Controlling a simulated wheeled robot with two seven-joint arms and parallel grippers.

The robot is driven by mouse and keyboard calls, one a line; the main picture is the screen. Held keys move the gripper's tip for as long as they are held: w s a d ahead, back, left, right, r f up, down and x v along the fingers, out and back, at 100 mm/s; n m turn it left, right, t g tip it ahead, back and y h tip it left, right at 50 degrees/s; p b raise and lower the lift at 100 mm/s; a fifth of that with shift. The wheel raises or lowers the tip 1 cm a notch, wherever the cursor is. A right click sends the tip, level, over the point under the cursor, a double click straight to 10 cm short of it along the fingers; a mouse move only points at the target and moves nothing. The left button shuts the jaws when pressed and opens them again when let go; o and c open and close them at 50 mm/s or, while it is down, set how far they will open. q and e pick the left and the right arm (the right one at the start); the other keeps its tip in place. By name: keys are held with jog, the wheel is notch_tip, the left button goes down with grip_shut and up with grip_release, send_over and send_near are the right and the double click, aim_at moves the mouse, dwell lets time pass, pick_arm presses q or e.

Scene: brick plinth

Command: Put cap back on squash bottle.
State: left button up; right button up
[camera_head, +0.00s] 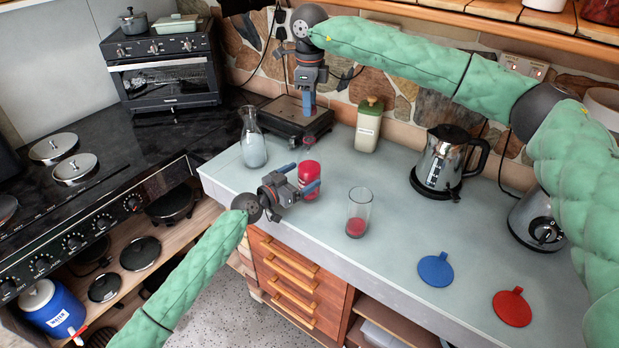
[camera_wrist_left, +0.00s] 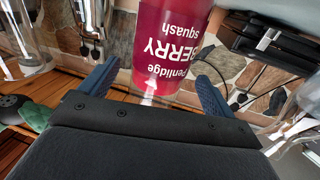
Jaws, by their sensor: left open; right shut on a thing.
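The squash bottle (camera_head: 309,177) stands upright on the grey counter, with a red label. In the left wrist view the bottle (camera_wrist_left: 168,45) fills the middle, its "BERRY squash" label upside down, between the fingers. My left gripper (camera_head: 310,187) is open with its fingers around the bottle, not closed on it. My right gripper (camera_head: 309,106) points down above a dark flat appliance behind the bottle. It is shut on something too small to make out. I cannot pick out the cap in either view, and the bottle's mouth is unclear.
A glass with red drink (camera_head: 357,226) stands right of the bottle. A carafe (camera_head: 253,150) is at left, the dark appliance (camera_head: 290,122) and a lidded canister (camera_head: 368,130) behind. Mid-counter is clear.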

pick_arm(q)
jog(key=shift+x, duration=2.05)
jog(key=shift+c, duration=0.4)
jog(key=c, duration=1.4)
pick_arm(e)
send_over(309, 135)
jog(key=shift+f, duration=2.45)
jog(key=shift+f, duration=0.9)
jog(key=shift+f, duration=0.55)
